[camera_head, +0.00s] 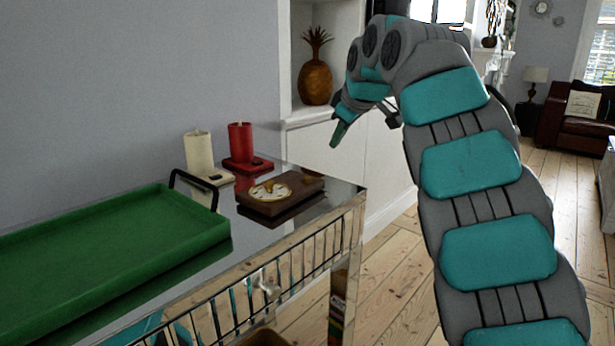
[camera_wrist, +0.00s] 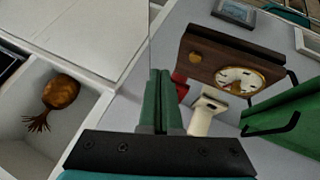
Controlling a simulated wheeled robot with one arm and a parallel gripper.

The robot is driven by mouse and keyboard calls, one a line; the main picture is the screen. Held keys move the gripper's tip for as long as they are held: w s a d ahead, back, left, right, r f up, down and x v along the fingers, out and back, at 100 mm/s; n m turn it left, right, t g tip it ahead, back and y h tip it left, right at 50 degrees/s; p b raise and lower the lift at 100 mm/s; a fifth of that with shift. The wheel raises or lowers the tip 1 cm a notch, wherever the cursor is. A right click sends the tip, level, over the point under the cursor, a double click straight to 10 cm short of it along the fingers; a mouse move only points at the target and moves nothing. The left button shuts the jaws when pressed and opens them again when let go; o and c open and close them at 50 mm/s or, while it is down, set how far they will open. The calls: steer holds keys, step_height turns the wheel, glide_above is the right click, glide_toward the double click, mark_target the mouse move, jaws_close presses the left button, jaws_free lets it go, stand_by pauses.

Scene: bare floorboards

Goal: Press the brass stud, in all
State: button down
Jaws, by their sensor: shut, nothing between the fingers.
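A dark wooden box (camera_head: 283,193) lies on the shiny top of a metal cart. It carries a round cream dial with a gold rim (camera_head: 270,191). The brass stud (camera_head: 312,174) sits on the same box, to the right of the dial. In the wrist view the box (camera_wrist: 218,62) shows with the brass stud (camera_wrist: 195,57) left of the dial (camera_wrist: 239,80). My gripper (camera_head: 338,136) is in the air above and to the right of the box, apart from the stud. Its green fingers are together and empty in the wrist view (camera_wrist: 160,78).
A red candle (camera_head: 240,143) and a cream candle (camera_head: 199,152) stand on bases behind the box. A green tray (camera_head: 110,238) with a black handle (camera_head: 192,180) fills the cart's left side. A pineapple ornament (camera_head: 315,68) stands in a wall shelf. Floorboards (camera_head: 385,270) right of the cart are clear.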

mark_target(308, 179)
steer(key=a+r+n+y, duration=0.2)
steer(key=a+n, duration=0.2)
steer(key=a, duration=0.2)
steer(key=shift+w+r, duration=0.2)
steer(key=shift+w, duration=0.25)
step_height(308, 179, down, 9)
steer(key=b, duration=0.8)
stand_by(1.6)
steer(key=shift+f+b, duration=0.35)
steer(key=shift+b, duration=0.25)
